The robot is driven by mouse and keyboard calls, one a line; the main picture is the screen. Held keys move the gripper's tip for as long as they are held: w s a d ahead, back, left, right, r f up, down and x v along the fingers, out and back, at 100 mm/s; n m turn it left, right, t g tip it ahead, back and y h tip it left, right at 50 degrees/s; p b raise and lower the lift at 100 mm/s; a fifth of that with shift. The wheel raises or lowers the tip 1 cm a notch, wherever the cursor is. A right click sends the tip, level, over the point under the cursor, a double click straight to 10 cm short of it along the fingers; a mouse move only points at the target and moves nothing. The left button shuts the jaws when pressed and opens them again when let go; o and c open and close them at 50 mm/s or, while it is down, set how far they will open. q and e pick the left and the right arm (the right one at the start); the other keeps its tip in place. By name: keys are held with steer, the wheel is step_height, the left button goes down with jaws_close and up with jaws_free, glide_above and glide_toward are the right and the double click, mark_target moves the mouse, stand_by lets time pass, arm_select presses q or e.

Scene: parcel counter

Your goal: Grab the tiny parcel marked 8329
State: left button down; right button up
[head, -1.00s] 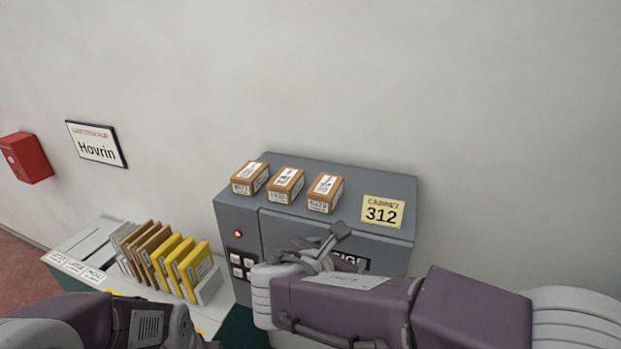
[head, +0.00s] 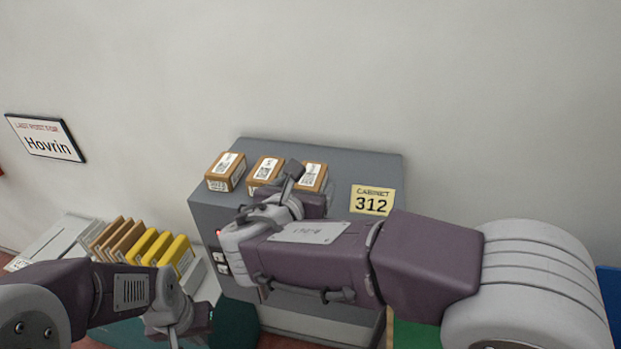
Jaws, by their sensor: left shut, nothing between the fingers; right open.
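Three small brown parcels with white labels stand in a row on top of the grey cabinet (head: 370,165): the left parcel (head: 226,171), the middle parcel (head: 264,171) and the right parcel (head: 313,176). Their printed numbers are too small to read surely, so I cannot tell which is 8329. My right gripper (head: 293,183) is open, in front of the middle and right parcels in the picture, and partly covers both. I cannot tell whether it touches either. My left gripper (head: 178,332) is shut and empty, low at the lower left, away from the parcels.
A yellow "Cabinet 312" label (head: 371,200) is at the cabinet's right. Several brown and yellow envelopes (head: 145,245) stand in a rack at the left. The cabinet top behind the parcels is clear.

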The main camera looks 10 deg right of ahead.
mark_target(312, 176)
steer(key=shift+w+d+f, duration=0.15)
steer(key=shift+w, duration=0.2)
steer(key=x, duration=0.2)
steer(key=p+x, duration=0.2)
steer(key=x, duration=0.1)
steer(key=shift+w, duration=0.4)
steer(key=shift+w+d, duration=0.15)
steer(key=shift+w, duration=0.15)
arm_select(q)
steer(key=shift+w+r, duration=0.15)
steer(key=shift+r, duration=0.45)
steer(key=shift+w+r, duration=0.15)
steer(key=shift+r, duration=0.45)
arm_select(e)
steer(key=shift+s+f, duration=0.1)
steer(key=shift+f, duration=0.05)
steer(key=shift+c, duration=0.3)
steer(key=c, duration=1.6)
arm_select(q)
steer(key=shift+w, duration=0.1)
